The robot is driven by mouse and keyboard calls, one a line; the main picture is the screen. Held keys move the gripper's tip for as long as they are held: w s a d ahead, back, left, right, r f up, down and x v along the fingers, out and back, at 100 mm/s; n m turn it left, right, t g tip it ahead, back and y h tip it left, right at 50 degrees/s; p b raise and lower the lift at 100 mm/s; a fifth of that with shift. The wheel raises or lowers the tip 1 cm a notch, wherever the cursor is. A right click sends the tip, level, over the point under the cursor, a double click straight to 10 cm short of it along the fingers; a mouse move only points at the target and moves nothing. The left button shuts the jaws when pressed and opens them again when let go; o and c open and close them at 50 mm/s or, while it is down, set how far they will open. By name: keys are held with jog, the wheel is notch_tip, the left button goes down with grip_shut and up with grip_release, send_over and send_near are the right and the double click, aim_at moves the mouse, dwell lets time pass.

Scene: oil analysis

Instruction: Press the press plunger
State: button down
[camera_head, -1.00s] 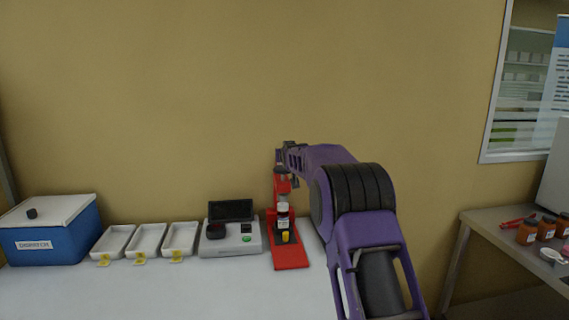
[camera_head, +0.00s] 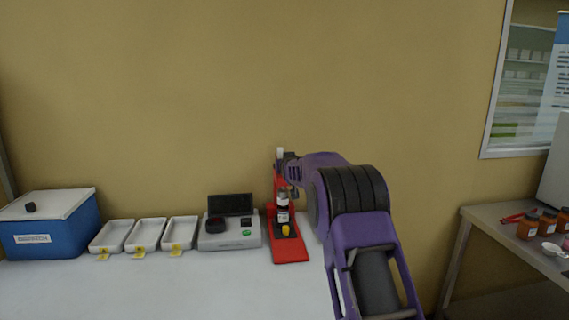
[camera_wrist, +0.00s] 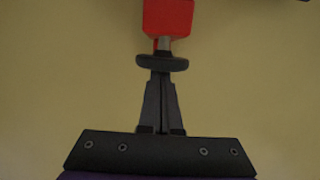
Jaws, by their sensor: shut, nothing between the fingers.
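The red press (camera_head: 290,252) stands at the right end of the white table. A small dark bottle with a white label (camera_head: 283,214) stands upright in it, with a yellow piece in front. In the wrist view, the press's red block (camera_wrist: 168,17) has a short metal rod and a dark round disc (camera_wrist: 161,63), apparently the plunger. My gripper (camera_wrist: 161,74) is shut and empty, its fingertips at the disc; whether they touch it I cannot tell. In the head view my gripper (camera_head: 290,170) is beside the press's upper part, partly hidden by the wrist.
A grey device with a dark screen (camera_head: 230,232) stands close left of the press. Several white trays (camera_head: 147,235) and a blue box (camera_head: 50,235) are further left. The table front is clear. A side table (camera_head: 485,222) with brown jars is at right.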

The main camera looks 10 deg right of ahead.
jog(key=shift+f, duration=0.7)
jog(key=shift+s, duration=0.15)
jog(key=b+v, duration=0.2)
jog(key=v, duration=1.5)
jog(key=shift+r, duration=0.4)
